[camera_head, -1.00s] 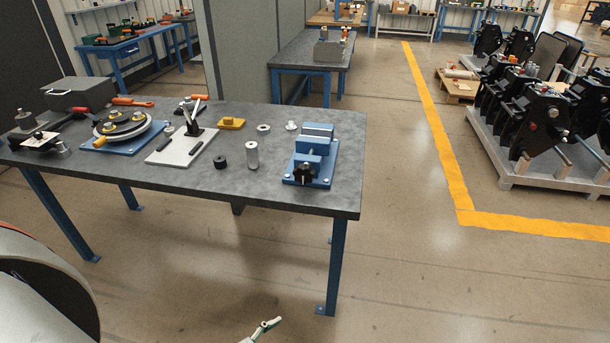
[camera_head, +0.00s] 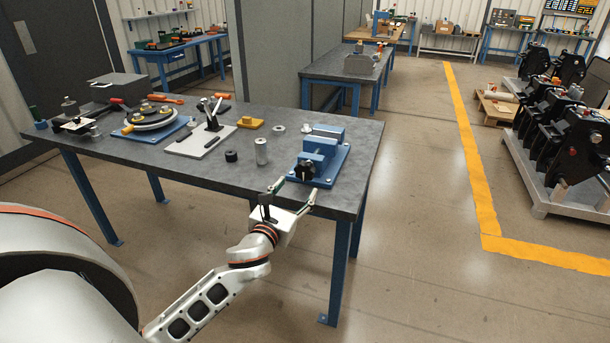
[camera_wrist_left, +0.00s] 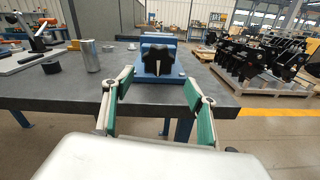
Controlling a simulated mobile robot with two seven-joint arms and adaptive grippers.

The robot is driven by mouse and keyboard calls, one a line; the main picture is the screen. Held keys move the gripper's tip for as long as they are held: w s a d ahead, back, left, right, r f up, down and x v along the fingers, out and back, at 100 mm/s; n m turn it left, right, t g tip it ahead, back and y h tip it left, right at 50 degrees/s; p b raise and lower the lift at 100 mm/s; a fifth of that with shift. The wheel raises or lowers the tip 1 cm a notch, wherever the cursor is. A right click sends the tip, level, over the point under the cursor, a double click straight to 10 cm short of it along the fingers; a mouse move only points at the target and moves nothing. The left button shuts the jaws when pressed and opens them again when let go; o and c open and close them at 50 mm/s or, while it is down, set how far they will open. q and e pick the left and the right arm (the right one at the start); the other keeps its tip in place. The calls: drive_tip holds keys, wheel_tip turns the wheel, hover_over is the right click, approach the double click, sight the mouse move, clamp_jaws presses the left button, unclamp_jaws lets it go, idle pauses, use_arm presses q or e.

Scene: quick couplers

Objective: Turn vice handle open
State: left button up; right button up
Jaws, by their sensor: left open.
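The blue vice (camera_head: 322,155) stands on its blue base plate near the right end of the grey workbench. Its black star-shaped handle (camera_head: 304,171) faces the bench's front edge. In the left wrist view the handle (camera_wrist_left: 158,60) is ahead, centred between my fingers. My left gripper (camera_head: 294,190) is open and empty at the bench's front edge, just short of the handle and apart from it. Its green-padded fingers (camera_wrist_left: 158,96) are spread to either side in the left wrist view. My right gripper is not in view.
A metal cylinder (camera_head: 261,152) and a black ring (camera_head: 231,156) stand left of the vice. A white plate with a toggle clamp (camera_head: 201,139) and a round table fixture (camera_head: 150,122) lie farther left. The floor right of the bench is clear.

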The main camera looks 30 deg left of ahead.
sight(303, 174)
use_arm(q)
drive_tip(key=shift+m, duration=0.3)
drive_tip(key=x, duration=0.5)
drive_tip(key=r+x, duration=0.1)
drive_tip(key=x, duration=0.2)
drive_tip(key=shift+a, duration=0.2)
drive_tip(key=c, duration=1.1)
